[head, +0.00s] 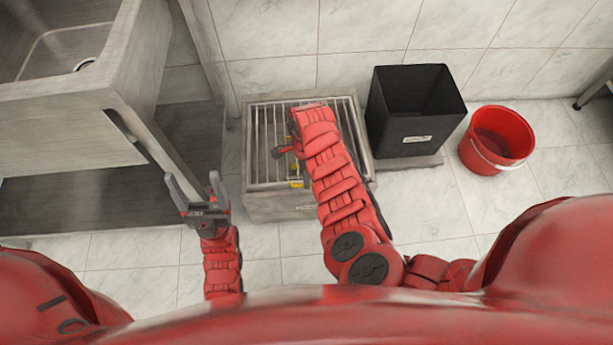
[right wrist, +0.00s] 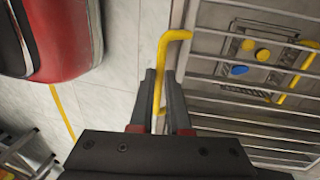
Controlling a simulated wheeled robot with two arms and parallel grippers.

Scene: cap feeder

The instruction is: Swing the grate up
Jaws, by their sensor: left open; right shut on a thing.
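The grate (head: 263,135) is a frame of grey metal bars over the top of a low grey box (head: 275,208) in the head view. Its bars also show in the right wrist view (right wrist: 225,80). A yellow handle (right wrist: 175,36) is at the grate's edge; part of it shows in the head view (head: 296,184). My right gripper (right wrist: 160,82) is shut on this handle; in the head view my right arm hides much of the grate. My left gripper (head: 191,182) is open and empty, left of the box. I cannot tell whether the grate is slightly raised.
Under the bars is a panel with yellow knobs (right wrist: 262,54) and a blue one (right wrist: 238,70). A black bin (head: 392,125) stands right of the box, with a red bucket (head: 485,160) beyond. A steel sink unit (head: 60,115) is at left. Tiled floor is clear in front.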

